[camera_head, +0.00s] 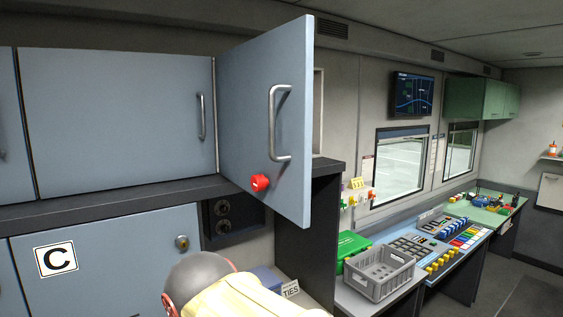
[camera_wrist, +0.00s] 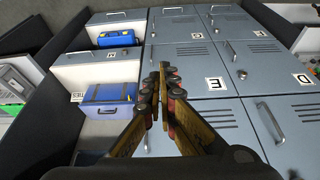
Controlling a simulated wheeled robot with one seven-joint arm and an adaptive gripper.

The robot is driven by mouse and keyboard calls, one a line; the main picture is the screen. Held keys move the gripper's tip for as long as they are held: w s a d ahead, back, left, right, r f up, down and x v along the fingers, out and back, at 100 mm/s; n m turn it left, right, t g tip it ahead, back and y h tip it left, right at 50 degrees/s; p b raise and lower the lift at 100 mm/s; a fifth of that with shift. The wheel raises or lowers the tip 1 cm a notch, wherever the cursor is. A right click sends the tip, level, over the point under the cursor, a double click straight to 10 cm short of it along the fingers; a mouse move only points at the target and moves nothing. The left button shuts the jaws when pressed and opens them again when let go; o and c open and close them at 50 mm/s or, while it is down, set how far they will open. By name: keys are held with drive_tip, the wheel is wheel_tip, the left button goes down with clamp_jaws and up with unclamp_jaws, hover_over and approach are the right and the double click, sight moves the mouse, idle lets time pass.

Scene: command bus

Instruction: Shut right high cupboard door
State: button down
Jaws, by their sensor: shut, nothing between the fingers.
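The right high cupboard door (camera_head: 265,120) is a blue-grey panel in the head view. It stands open, swung out towards me from its left edge, with a bent metal handle (camera_head: 282,122) and a red round knob (camera_head: 260,182) low on its face. The closed high cupboard door (camera_head: 115,115) is to its left. My gripper (camera_wrist: 163,78) shows in the wrist view with its yellow fingers together and nothing between them. It points at grey lockers, and the open door cannot be made out in that view. The fingers are not visible in the head view.
A dark shelf edge (camera_head: 110,203) runs below the high cupboards. A grey crate (camera_head: 378,272) and green case (camera_head: 345,246) sit on the right counter. In the wrist view, a blue case (camera_wrist: 110,99) sits in an open locker bay, left of closed lockers (camera_wrist: 190,70).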

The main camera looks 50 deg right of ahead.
sight(284, 206)
drive_tip(key=w+d+r+m+g+h+p, duration=0.1)
drive_tip(key=d+r+m+p, duration=0.25)
drive_tip(key=r+p, duration=0.65)
drive_tip(key=w+d+r+m+g+h+p, duration=0.1)
drive_tip(key=d+r+m+p, duration=0.2)
drive_tip(key=r, duration=1.3)
drive_tip(key=s+d+r+m+g+h+p, duration=0.1)
drive_tip(key=s+r+m+g+p, duration=0.3)
drive_tip(key=r+m, duration=0.8)
drive_tip(key=shift+t, duration=0.4)
drive_tip(key=shift+s+d+f+p, duration=0.35)
drive_tip(key=shift+s+d+f, duration=0.2)
drive_tip(key=shift+d+f, duration=0.9)
drive_tip(key=shift+s+d+f+p, duration=0.35)
drive_tip(key=shift+s+d+f, duration=0.2)
drive_tip(key=shift+d+f, duration=0.85)
drive_tip(key=shift+s+d+f+p, duration=0.45)
drive_tip(key=shift+d+f, duration=0.5)
drive_tip(key=shift+f, duration=0.95)
drive_tip(key=shift+s+d, duration=0.1)
drive_tip(key=shift+s, duration=0.05)
